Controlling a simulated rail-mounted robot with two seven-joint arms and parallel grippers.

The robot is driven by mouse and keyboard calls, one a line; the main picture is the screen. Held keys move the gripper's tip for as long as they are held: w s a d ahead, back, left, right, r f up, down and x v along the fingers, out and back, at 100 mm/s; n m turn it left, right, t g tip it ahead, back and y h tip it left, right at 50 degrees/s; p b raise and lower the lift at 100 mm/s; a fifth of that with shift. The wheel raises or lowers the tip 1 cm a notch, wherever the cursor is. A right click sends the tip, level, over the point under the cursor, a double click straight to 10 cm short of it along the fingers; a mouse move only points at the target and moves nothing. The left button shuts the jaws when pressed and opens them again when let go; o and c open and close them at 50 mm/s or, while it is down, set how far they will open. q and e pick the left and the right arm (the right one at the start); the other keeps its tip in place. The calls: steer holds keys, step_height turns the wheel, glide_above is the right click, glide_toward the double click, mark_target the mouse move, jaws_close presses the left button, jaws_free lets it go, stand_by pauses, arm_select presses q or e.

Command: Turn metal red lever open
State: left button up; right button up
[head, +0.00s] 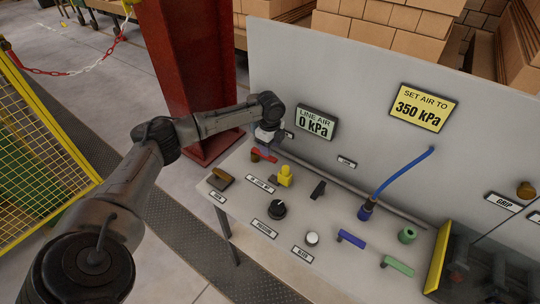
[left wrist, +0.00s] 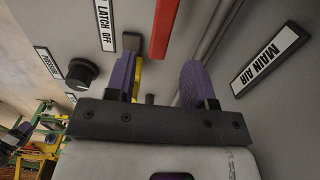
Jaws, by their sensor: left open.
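The red lever (head: 263,155) is on the grey control panel, near its back left, beside the pipe along the upright board. In the left wrist view the red lever (left wrist: 165,28) runs up from between the fingers toward the top edge. My left gripper (head: 267,137) is just behind the lever in the head view, its fingers mostly hidden there. In the left wrist view my left gripper (left wrist: 158,80) is open, with two purple fingers apart and the lever's end beyond the gap. I cannot tell whether they touch. My right gripper is not in view.
A yellow valve (head: 285,176), a brown lever (head: 221,179) and a black knob (head: 277,209) stand close by on the panel. The line air display (head: 316,123) reads 0 kPa; the yellow sign (head: 422,108) says 350 kPa. A blue hose (head: 403,173) rises at the right.

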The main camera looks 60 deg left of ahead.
arm_select(q)
steer(key=shift+f, duration=2.35)
steer(key=shift+c, duration=0.4)
jaws_close()
